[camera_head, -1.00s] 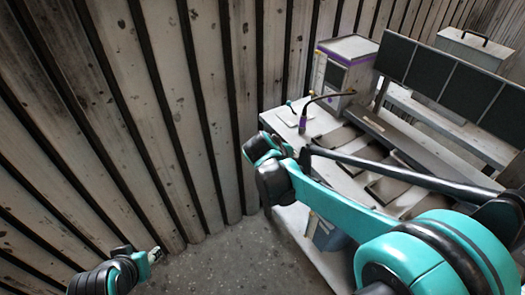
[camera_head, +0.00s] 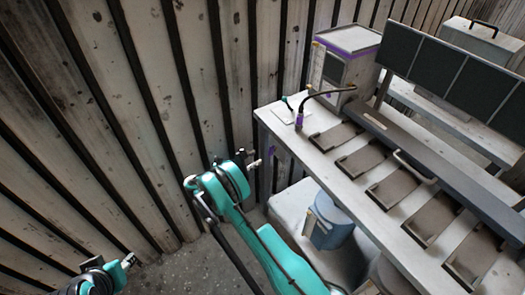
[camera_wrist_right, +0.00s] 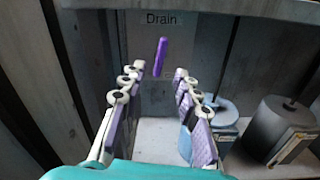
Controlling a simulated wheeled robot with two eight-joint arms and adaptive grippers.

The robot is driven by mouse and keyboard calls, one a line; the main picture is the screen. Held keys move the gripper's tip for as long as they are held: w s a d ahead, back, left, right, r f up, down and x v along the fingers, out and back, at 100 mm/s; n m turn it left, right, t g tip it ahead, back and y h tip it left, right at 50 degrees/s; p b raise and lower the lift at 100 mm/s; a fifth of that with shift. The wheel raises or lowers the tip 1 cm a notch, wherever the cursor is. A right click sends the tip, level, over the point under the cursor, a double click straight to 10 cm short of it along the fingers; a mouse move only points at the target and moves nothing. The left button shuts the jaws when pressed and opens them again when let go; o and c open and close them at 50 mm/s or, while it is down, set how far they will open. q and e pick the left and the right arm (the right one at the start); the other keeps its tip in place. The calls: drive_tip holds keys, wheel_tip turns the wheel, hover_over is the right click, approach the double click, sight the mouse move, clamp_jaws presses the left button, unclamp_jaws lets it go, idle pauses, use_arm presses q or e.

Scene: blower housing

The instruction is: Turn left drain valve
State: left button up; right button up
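The drain valve handle (camera_wrist_right: 160,57) is a slim purple bar, nearly upright, just under a "Drain" label (camera_wrist_right: 161,19) in the right wrist view. My right gripper (camera_wrist_right: 158,73) is open, with one finger on each side of the handle in that picture. I cannot tell whether the fingers touch it. In the head view my right gripper (camera_head: 252,160) is beside the left end of the bench. My left gripper (camera_head: 129,260) is at the lower left by the wall, away from the bench; its fingers are too small to read.
The bench (camera_head: 330,172) has several brown trays on top and a box with purple trim (camera_head: 345,62) at its back. A blue container (camera_head: 330,225) stands below it. A dark cylinder (camera_wrist_right: 285,125) sits at right in the wrist view. A corrugated wall (camera_head: 100,110) is close by.

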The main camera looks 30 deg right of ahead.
sight(269, 152)
drive_tip(key=d+b, duration=0.1)
drive_tip(key=d, duration=0.2)
drive_tip(key=d+b, duration=0.1)
drive_tip(key=d, duration=0.3)
drive_tip(key=shift+w+f, duration=0.15)
drive_tip(key=shift+w, duration=0.05)
drive_tip(key=shift+d, duration=0.35)
clamp_jaws()
